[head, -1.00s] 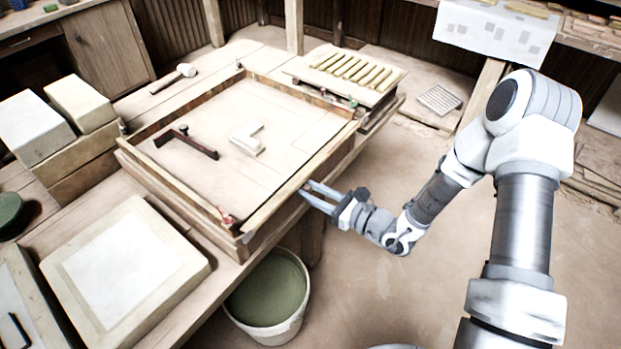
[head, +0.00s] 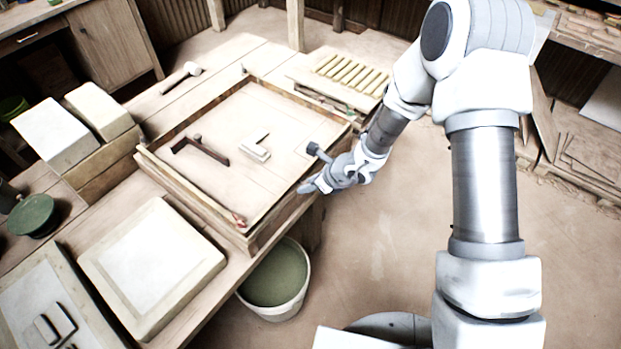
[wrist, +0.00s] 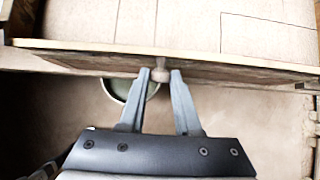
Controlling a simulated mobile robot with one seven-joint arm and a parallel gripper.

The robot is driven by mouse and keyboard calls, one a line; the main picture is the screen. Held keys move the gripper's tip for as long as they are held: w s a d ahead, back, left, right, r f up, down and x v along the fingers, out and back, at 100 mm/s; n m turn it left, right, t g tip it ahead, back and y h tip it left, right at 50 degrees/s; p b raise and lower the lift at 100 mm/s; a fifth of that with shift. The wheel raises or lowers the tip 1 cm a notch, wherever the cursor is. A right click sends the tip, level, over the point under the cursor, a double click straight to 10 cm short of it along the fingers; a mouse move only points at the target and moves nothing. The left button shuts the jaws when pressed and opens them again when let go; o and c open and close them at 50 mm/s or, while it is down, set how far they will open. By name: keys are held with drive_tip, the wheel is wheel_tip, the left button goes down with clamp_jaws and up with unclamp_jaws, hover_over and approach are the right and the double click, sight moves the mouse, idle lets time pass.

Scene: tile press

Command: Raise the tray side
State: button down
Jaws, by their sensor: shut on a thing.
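The tray (head: 160,168) is a large, low-walled wooden frame on the bench. Its near right side is a long wooden board (head: 268,228), which crosses the whole wrist view (wrist: 85,55). A small round knob (wrist: 160,75) sits on the outer face of that board. My gripper (head: 303,188) is at this side, about midway along it. In the wrist view its two fingers (wrist: 160,73) are on either side of the knob and shut on it. The head view hides the knob behind my gripper, and the board's exact tilt is hard to tell.
An L-shaped pale piece (head: 257,148) and a dark handled bar (head: 200,149) lie inside the tray. A bucket of green liquid (head: 275,280) stands below the bench edge. A square slab (head: 150,268) lies at left. Open floor (head: 390,240) is at right.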

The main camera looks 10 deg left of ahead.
drive_tip(key=shift+w+a+r+g+h+p, duration=0.1)
drive_tip(key=shift+a+r+g+h+p, duration=0.3)
drive_tip(key=shift+p, duration=0.95)
drive_tip(key=shift+w+d+r+h+p, duration=0.15)
drive_tip(key=shift+h+p, duration=0.45)
drive_tip(key=shift+p, duration=0.7)
drive_tip(key=shift+a+p, duration=0.1)
drive_tip(key=shift+p, duration=0.3)
drive_tip(key=shift+a+f+h+p, duration=0.1)
drive_tip(key=shift+h+p, duration=0.3)
drive_tip(key=shift+p, duration=0.2)
drive_tip(key=c, duration=0.6)
unclamp_jaws()
drive_tip(key=shift+c, duration=0.2)
drive_tip(key=p+v, duration=0.5)
drive_tip(key=v, duration=1.2)
drive_tip(key=shift+r, duration=0.25)
